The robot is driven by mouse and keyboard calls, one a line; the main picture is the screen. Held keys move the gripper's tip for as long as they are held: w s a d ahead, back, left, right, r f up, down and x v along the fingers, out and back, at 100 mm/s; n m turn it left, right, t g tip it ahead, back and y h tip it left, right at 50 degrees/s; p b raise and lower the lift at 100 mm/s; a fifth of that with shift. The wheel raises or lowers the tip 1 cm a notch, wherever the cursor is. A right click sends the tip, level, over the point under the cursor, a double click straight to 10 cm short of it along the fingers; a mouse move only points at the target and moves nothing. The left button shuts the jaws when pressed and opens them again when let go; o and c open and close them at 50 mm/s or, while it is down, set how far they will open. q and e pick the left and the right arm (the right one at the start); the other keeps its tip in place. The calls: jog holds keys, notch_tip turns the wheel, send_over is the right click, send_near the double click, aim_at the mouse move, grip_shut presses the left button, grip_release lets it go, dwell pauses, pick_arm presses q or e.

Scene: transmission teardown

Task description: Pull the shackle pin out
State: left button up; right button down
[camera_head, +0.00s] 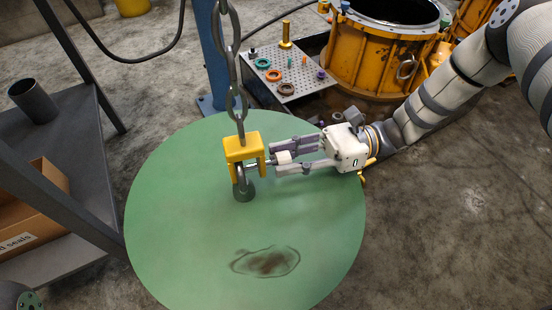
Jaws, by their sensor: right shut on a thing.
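A yellow shackle (242,148) hangs at the lower end of a grey chain (237,75) above a round green surface. A grey metal eye (243,187) shows between and below the shackle's legs. The shackle pin (252,165) shows only as a short grey piece at the shackle's right leg; the rest is hidden. My right gripper (270,161) reaches in from the right, level with the shackle's lower legs. It is shut on the shackle pin's right end, with its fingertips close beside the shackle. My left gripper is not in view.
The green round surface (180,240) has a dark oily stain (267,262). A perforated tray (290,78) with rings stands behind, beside a yellow housing (370,55). A blue post (213,60) stands behind the chain. A dark shelf (60,125) with a cardboard box (35,225) is left.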

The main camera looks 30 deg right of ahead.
jog(key=shift+v, duration=1.9)
jog(key=c, duration=1.2)
grip_release()
jog(key=shift+c, duration=0.2)
jog(key=v, duration=1.2)
